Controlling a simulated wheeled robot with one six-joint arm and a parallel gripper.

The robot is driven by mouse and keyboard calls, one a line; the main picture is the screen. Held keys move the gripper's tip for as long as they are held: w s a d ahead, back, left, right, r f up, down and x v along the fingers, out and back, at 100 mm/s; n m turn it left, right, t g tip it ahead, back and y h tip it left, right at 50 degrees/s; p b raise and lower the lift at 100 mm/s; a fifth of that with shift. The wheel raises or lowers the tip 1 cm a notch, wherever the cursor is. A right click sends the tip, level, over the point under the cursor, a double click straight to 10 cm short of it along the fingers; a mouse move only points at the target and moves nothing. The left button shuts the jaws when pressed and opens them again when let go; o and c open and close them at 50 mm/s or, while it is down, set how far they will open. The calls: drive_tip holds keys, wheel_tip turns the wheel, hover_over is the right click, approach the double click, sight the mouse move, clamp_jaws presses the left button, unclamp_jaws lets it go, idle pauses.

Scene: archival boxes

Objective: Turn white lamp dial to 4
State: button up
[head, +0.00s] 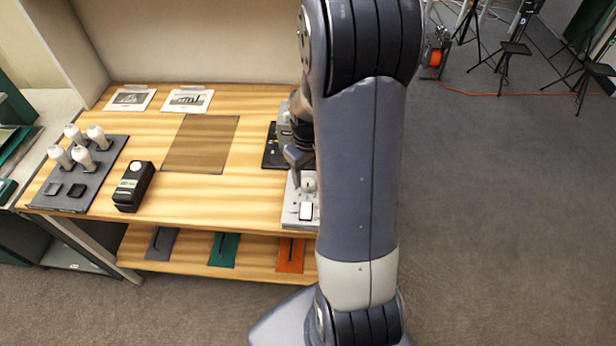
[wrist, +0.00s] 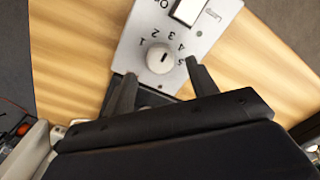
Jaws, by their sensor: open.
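The white lamp dial (wrist: 159,59) is a round knob on a light grey panel (wrist: 215,25). Numbers 1 to 5 are printed around it and appear upside down in the wrist view. A small dark mark shows on the knob; I cannot tell for sure which number it points to. In the head view the dial (head: 309,183) is partly beside my arm. My gripper (wrist: 160,84) is open, its two dark fingers apart on either side and just short of the dial, not closed on it. In the head view my gripper (head: 298,158) is above the panel, partly hidden by my arm.
A white rocker switch (wrist: 188,11) sits on the same panel, beyond the dial. On the wooden table (head: 190,215) are a black box (head: 134,187), a dark board with white bulb-like pieces (head: 100,170), a brown mat (head: 201,145) and two printed cards. My arm hides the table's right end.

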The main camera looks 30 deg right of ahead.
sight(308, 182)
drive_tip(key=shift+f, duration=1.8)
drive_tip(key=shift+c, duration=0.2)
drive_tip(key=c, duration=0.9)
